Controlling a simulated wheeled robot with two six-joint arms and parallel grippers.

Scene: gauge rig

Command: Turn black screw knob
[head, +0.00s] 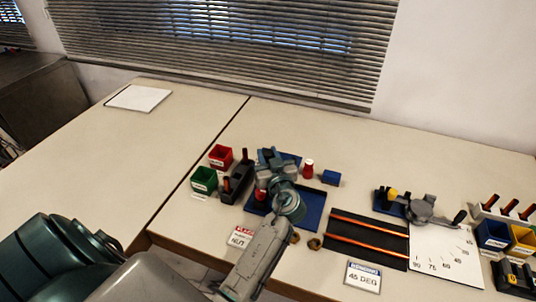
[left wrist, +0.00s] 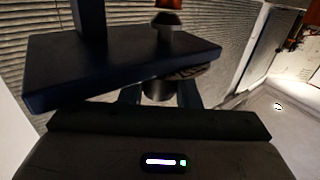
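My left gripper (head: 270,160) is over the blue rig (head: 312,212) in the head view, and my arm hides much of that rig. In the left wrist view a dark blue plate (left wrist: 75,65) spans the upper part, with a post rising from it. A black ridged knob (left wrist: 188,72) shows partly beneath the plate. A dark cylinder (left wrist: 158,90) below it stands between the two fingers of my left gripper (left wrist: 160,98). The fingers are apart, on either side of it. Whether they touch it is too dark to tell. My right gripper is out of view.
Red (head: 220,155) and green (head: 203,180) bins stand left of the rig. A red-and-white piece (head: 308,168) and a small blue block (head: 331,177) are to its right. A black mat with copper rods (head: 370,236) and a grey lever device (head: 422,208) lie farther right.

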